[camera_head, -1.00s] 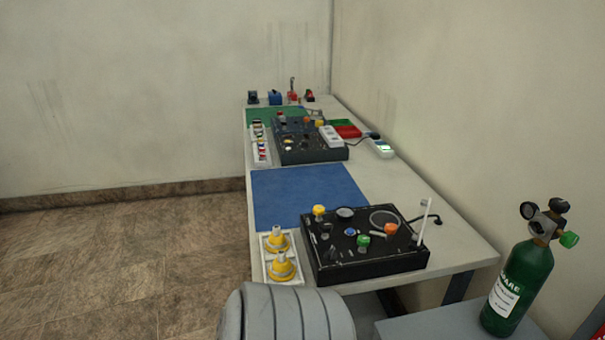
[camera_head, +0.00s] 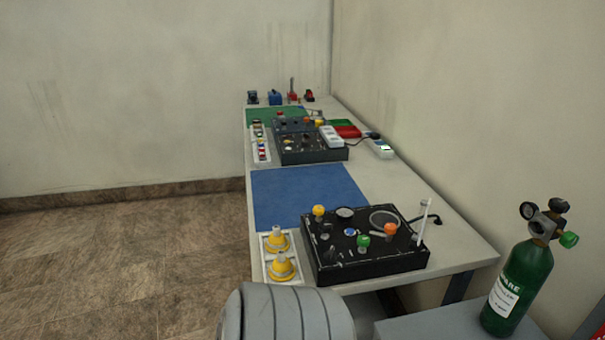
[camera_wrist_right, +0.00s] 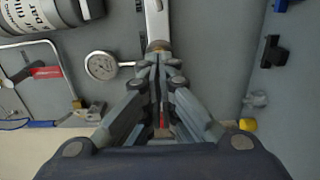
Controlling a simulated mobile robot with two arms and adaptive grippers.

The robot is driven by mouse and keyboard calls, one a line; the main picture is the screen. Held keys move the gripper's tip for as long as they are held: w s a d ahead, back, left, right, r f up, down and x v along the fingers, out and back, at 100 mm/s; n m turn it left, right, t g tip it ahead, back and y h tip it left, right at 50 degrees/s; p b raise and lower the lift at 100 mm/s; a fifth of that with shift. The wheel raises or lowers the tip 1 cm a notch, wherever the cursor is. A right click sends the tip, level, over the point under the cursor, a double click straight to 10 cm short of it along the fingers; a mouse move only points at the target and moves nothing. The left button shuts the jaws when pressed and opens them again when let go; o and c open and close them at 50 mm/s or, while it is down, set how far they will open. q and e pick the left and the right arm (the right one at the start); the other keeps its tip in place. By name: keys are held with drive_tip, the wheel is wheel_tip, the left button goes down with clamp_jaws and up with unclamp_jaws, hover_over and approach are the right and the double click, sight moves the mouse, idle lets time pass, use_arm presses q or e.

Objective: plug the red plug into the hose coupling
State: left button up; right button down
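My right gripper (camera_wrist_right: 158,68) has its two fingers drawn together in the right wrist view, with only a narrow dark seam between them. Its tips lie just below a brass-coloured end (camera_wrist_right: 158,46) on a silver bar (camera_wrist_right: 157,20); I cannot tell whether they touch it. A small red piece (camera_wrist_right: 163,120) shows low between the finger links; I cannot tell whether it is the red plug or whether it is held. I cannot make out the hose coupling for certain. My left gripper is not in view.
The right wrist view shows a gauge (camera_wrist_right: 101,66), a label-bearing cylinder (camera_wrist_right: 35,18) and a black fitting (camera_wrist_right: 273,51) on a grey surface. In the head view, a black panel box (camera_head: 370,264) stands on the table, with a green oxygen cylinder (camera_head: 527,275) to its right.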

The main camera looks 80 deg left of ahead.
drive_tip(key=shift+w, duration=0.5)
idle(0.4)
drive_tip(key=shift+s, duration=0.15)
drive_tip(key=s, duration=1.5)
drive_tip(key=shift+s+d, duration=0.3)
drive_tip(key=shift+s, duration=0.05)
